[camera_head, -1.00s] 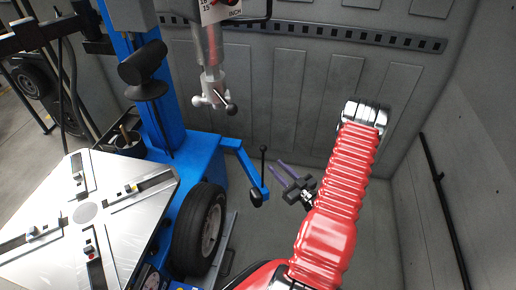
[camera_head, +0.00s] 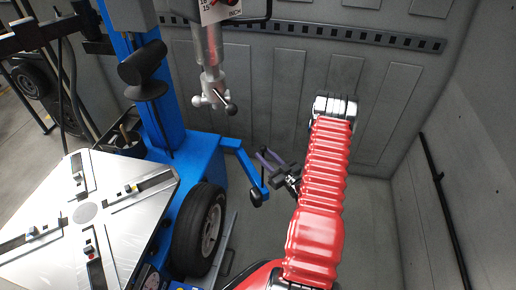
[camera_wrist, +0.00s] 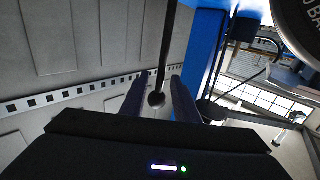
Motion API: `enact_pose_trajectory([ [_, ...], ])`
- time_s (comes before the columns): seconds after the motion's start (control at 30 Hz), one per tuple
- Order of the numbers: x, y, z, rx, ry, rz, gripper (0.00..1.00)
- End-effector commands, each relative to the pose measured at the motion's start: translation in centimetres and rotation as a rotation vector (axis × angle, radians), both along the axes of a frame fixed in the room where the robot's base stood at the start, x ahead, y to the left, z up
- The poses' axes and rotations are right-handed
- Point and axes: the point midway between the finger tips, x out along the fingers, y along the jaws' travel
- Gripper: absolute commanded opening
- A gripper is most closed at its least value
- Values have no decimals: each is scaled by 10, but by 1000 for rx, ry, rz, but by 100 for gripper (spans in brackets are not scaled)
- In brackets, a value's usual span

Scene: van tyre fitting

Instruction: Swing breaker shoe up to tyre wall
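The breaker arm (camera_head: 250,178) is a blue bent bar at the right side of the blue tyre machine. A black piece, which looks like the shoe (camera_head: 256,197), sits low at its end. A black handle (camera_head: 264,168) with a ball knob stands up from it. The tyre (camera_head: 198,230) stands upright against the machine, left of the breaker arm.
The silver turntable (camera_head: 85,210) with clamps fills the lower left. The grey van wall (camera_head: 300,90) is behind. Clear floor (camera_head: 372,235) shows to the right of my arm.

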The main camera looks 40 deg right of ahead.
Motion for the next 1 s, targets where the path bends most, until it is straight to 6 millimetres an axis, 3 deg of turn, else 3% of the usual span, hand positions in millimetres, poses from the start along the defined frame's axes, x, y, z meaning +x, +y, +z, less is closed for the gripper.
enact_pose_trajectory([
  [0.2,34,-1,0,-1,-1,2,28],
  [0.4,53,-2,0,-1,0,1,28],
  [0.77,56,-3,0,0,0,0,27],
  [1.0,56,-3,0,0,0,0,10],
])
